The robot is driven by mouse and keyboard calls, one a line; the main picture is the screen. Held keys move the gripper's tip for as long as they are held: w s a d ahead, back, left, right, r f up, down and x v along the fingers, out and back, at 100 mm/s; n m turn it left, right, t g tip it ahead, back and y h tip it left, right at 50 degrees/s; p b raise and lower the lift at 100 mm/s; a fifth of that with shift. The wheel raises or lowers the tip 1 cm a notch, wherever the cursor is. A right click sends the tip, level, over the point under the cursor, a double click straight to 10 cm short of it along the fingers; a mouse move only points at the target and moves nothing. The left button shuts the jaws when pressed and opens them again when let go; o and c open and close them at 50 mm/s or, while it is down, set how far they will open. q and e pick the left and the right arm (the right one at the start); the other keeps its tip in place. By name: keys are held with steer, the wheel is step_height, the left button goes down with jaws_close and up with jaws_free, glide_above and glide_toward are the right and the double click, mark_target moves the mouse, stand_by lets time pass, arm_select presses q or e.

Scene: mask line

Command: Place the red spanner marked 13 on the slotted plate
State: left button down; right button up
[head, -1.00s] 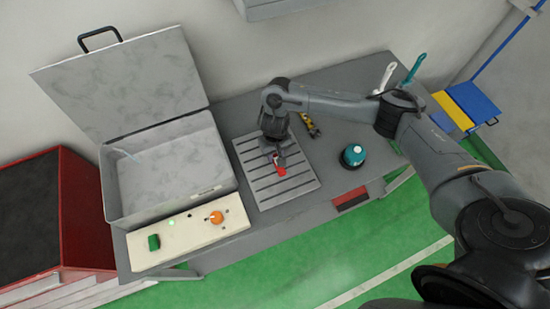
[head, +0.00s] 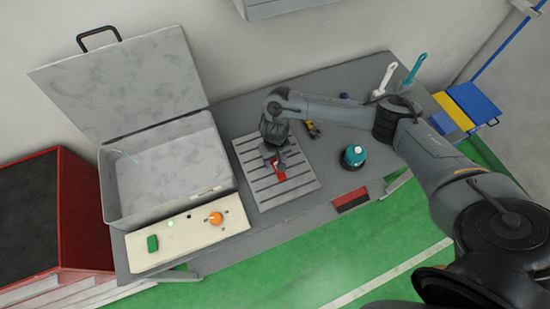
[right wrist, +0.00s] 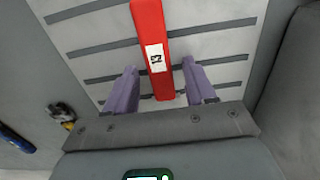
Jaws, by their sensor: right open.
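The red spanner (head: 280,175) appears to lie on the grey slotted plate (head: 300,184), across its slots, in the head view. In the right wrist view the red spanner (right wrist: 148,25) carries a white label with a dark number, turned sideways and hard to read. My right gripper (head: 276,158) is over the plate. In the right wrist view its two fingers (right wrist: 159,66) are apart, one on each side of the spanner's near end, with a gap on both sides. The spanner's far end is cut off by the frame. My left gripper is not in view.
An open grey case (head: 160,213) stands left of the plate. A cream panel (head: 186,240) with a green block and an orange knob lies in front. A teal-topped object (head: 354,156) stands right. A yellow-and-black tool (head: 312,129) lies behind.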

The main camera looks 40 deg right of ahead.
mark_target(275, 162)
steer(key=shift+r, duration=0.15)
step_height(275, 162, up, 12)
steer(key=p, duration=0.5)
stand_by(0.4)
